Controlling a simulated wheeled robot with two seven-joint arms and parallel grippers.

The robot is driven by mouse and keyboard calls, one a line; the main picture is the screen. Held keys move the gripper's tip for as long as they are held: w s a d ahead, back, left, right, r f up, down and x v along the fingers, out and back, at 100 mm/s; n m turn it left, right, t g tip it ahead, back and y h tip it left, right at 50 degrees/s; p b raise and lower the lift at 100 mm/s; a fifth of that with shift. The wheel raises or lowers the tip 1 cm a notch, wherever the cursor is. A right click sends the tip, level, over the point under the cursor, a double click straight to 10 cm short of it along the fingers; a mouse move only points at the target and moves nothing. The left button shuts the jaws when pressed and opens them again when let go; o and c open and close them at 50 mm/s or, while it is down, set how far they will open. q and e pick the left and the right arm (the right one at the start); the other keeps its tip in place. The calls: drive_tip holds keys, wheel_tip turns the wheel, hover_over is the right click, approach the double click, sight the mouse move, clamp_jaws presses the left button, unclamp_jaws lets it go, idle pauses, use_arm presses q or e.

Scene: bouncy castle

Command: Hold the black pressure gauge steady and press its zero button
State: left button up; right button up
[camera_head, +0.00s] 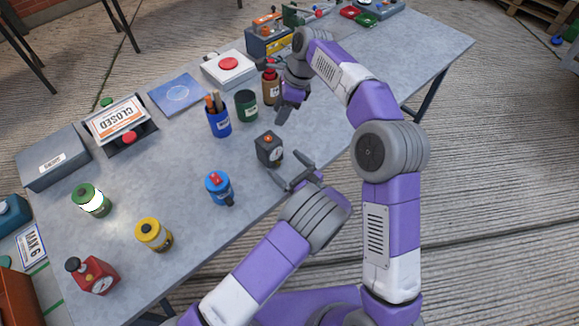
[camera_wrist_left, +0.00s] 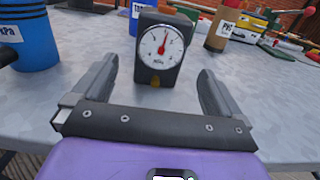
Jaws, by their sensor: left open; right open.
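The black pressure gauge (camera_head: 269,149) stands upright on the grey table, with an orange-red button on its top. In the left wrist view the gauge (camera_wrist_left: 160,50) shows its white round dial with a red needle, facing my left gripper. My left gripper (camera_head: 291,172) is open and close in front of the gauge. Its fingers (camera_wrist_left: 158,90) point toward the gauge, one on each side of the dial's line, and do not touch it. My right gripper (camera_head: 279,103) is open above the table, behind the gauge near a brown bottle, and holds nothing visible.
A blue canister (camera_head: 219,188) stands left of the gauge. A dark green cup (camera_head: 246,105), a blue pen cup (camera_head: 218,116) and a brown bottle (camera_head: 271,86) stand behind it. A yellow canister (camera_head: 153,234) and red gauge (camera_head: 92,275) are toward the front left. The table right of the gauge is clear.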

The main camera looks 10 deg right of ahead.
sight(276, 156)
use_arm(q)
drive_tip(key=x, duration=0.7)
drive_tip(key=c, duration=1.2)
drive_tip(key=shift+c, duration=0.8)
use_arm(e)
drive_tip(key=shift+c, duration=0.4)
clamp_jaws()
use_arm(q)
drive_tip(key=shift+s, duration=0.1)
